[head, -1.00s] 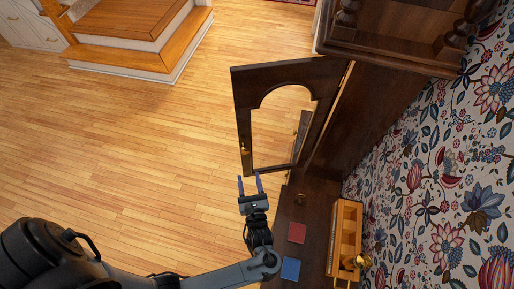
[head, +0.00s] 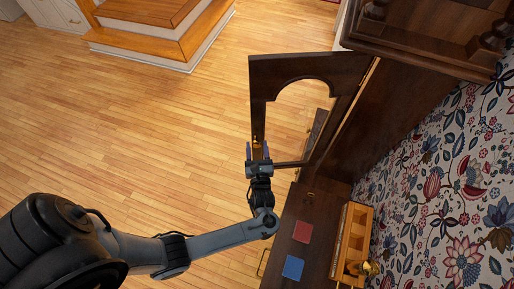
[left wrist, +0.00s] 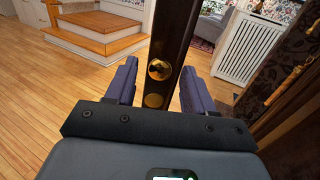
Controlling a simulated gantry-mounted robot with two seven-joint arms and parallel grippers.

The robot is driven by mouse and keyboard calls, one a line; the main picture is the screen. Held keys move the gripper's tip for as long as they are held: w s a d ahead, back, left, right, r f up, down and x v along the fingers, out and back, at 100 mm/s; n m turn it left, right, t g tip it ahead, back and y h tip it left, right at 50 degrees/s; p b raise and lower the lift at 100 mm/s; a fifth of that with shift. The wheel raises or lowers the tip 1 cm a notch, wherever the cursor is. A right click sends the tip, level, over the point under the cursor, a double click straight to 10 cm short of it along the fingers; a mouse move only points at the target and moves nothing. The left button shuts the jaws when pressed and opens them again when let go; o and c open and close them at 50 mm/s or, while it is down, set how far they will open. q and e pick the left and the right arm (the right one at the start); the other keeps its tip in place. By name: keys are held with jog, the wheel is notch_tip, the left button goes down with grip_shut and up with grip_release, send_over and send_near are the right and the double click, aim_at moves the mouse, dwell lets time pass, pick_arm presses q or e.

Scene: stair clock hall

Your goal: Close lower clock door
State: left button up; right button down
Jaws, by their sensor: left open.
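The lower clock door (head: 257,95) is a dark wooden frame with an arched opening, and it stands swung open from the clock case (head: 378,118). My left gripper (head: 258,151) is open at the door's free edge, near its lower corner. In the left wrist view the door's edge (left wrist: 172,45) stands between the two spread fingers of the gripper (left wrist: 158,88), with a gap on each side. A round brass knob (left wrist: 159,70) and a second brass disc below it show on that edge. My right gripper is not in view.
A dark cabinet top (head: 300,210) beside the clock carries a red square (head: 302,231), a blue square (head: 292,267) and a wooden tray (head: 343,238). Wooden steps (head: 165,35) stand at the back. The floor left of the door is clear.

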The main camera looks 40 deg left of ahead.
pick_arm(q)
grip_shut()
dwell(0.4)
